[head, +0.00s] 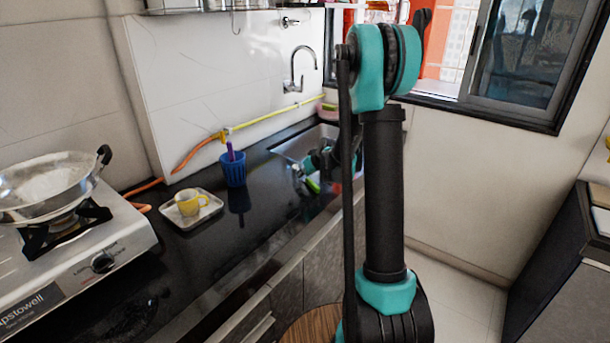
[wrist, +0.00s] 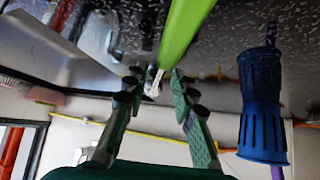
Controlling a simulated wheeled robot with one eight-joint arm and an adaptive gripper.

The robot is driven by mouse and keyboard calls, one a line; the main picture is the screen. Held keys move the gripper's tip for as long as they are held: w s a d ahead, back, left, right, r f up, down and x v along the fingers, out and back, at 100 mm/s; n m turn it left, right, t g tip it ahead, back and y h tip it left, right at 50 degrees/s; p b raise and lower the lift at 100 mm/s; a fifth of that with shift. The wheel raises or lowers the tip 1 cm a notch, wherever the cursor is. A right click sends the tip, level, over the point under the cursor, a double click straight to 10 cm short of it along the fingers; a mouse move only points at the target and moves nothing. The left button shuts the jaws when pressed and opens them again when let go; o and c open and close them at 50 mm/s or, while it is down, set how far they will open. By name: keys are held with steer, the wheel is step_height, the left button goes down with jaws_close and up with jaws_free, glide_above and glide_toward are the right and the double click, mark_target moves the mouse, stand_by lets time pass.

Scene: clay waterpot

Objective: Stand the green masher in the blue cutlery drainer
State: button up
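The green masher shows in the wrist view as a long bright green bar (wrist: 186,28) coming in from the top edge. In the head view a small green part (head: 313,186) shows below my gripper, at the sink's front edge. Its head cannot be made out. My gripper (wrist: 155,80) is open, its fingers apart, with the bar's near end by the fingertips, closer to the right finger. It also shows in the head view (head: 318,165), partly behind my arm. The blue cutlery drainer (head: 233,172) stands on the counter left of my gripper, also in the wrist view (wrist: 263,110).
A purple utensil (head: 230,152) stands in the drainer. A stove with a metal pan (head: 50,182) is farther left. The sink (head: 295,145) and tap (head: 296,72) lie behind.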

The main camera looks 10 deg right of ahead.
steer(key=v, duration=1.2)
steer(key=s+f+m+g+h, duration=0.1)
steer(key=s+f, duration=0.3)
steer(key=s, duration=1.2)
steer(key=s+d+f+m+g+h, duration=0.1)
steer(key=s+f, duration=0.4)
steer(key=s, duration=1.1)
steer(key=shift+s+m+g+h, duration=0.25)
steer(key=shift+m+g+h, duration=0.35)
steer(key=shift+m+g, duration=0.45)
steer(key=shift+d+f, duration=0.1)
